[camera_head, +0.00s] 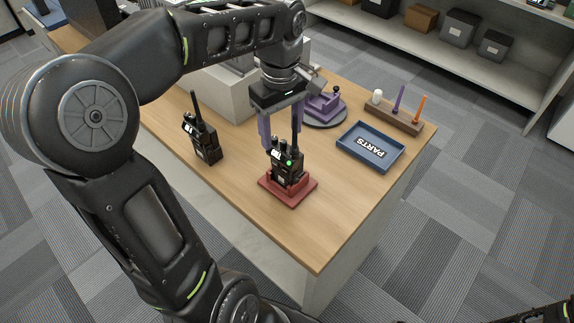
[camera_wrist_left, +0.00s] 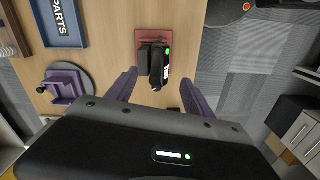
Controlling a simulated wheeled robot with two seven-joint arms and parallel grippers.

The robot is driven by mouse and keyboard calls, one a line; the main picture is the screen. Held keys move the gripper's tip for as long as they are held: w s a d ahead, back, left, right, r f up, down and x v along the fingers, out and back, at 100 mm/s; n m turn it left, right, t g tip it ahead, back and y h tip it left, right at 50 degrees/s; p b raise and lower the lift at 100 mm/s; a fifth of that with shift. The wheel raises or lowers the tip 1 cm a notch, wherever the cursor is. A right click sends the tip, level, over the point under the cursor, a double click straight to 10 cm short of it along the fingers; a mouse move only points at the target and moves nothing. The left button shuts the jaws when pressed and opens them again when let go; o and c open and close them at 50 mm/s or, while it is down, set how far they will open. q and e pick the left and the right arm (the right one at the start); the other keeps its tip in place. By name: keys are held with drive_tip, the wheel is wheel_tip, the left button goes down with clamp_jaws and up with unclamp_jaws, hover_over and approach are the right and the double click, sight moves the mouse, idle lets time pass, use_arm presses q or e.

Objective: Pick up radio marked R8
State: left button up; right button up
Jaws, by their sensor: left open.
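A black radio (camera_head: 288,163) with a green light stands upright in a red cradle (camera_head: 290,193) on the wooden table. A second black radio (camera_head: 207,148) stands on the bare table to its left. I cannot read a marking on either. My left gripper (camera_head: 282,138) points down over the radio in the cradle, open, with its purple fingers on either side of the antenna and upper body. In the left wrist view this radio (camera_wrist_left: 160,68) shows between the spread fingertips, with the red cradle (camera_wrist_left: 142,36) around its base. I cannot tell whether the fingers touch it. My right gripper is out of view.
A blue PARTS tray (camera_head: 370,147) and a wooden holder (camera_head: 394,117) with a white piece and purple and orange sticks are at the right. A purple fixture on a round grey base (camera_head: 325,115) stands behind the gripper. The table's front right is clear.

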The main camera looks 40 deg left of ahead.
sight(281, 142)
use_arm(q)
drive_tip(key=shift+f+p, duration=0.4)
drive_tip(key=shift+f, duration=2.25)
clamp_jaws()
drive_tip(key=shift+r, duration=0.1)
